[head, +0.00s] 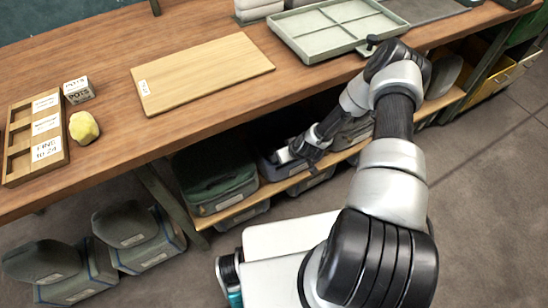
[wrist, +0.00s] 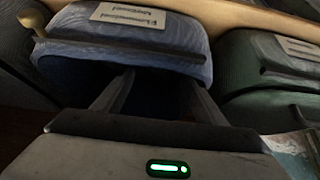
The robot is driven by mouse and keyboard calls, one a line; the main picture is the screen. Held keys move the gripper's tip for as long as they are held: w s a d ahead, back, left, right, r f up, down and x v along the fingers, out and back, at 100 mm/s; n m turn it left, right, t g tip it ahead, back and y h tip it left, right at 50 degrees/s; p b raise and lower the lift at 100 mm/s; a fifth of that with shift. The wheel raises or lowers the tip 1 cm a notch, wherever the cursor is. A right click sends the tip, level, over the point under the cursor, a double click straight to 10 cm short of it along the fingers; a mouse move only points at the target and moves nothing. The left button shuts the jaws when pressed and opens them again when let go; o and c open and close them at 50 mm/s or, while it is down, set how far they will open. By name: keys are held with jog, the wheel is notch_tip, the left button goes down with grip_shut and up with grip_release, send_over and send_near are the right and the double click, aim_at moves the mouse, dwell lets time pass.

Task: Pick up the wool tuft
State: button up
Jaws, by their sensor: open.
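A small pale yellow lump (head: 84,127), which looks like the wool tuft, sits on the wooden table at the far left, beside the sorting tray. My gripper (head: 298,153) is far to its right and lower, at the shelf under the table front. In the wrist view my gripper (wrist: 163,85) is open, its two fingers pointing at a blue-grey labelled bin (wrist: 135,35). Nothing shows clearly between the fingers; the space there is dark. The lump is not visible in the wrist view.
The wooden sorting tray (head: 18,150) and a small white box (head: 78,91) stand near the lump. A wooden board (head: 200,72) and a pale divided tray (head: 335,27) lie on the table. A green bin (head: 212,178) is on the shelf. The tabletop edge overhangs my gripper.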

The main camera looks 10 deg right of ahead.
jog(key=b+x, duration=0.4)
jog(key=x, duration=0.7)
jog(key=shift+w+a, duration=0.1)
jog(key=shift+w, duration=0.2)
jog(key=c, duration=1.1)
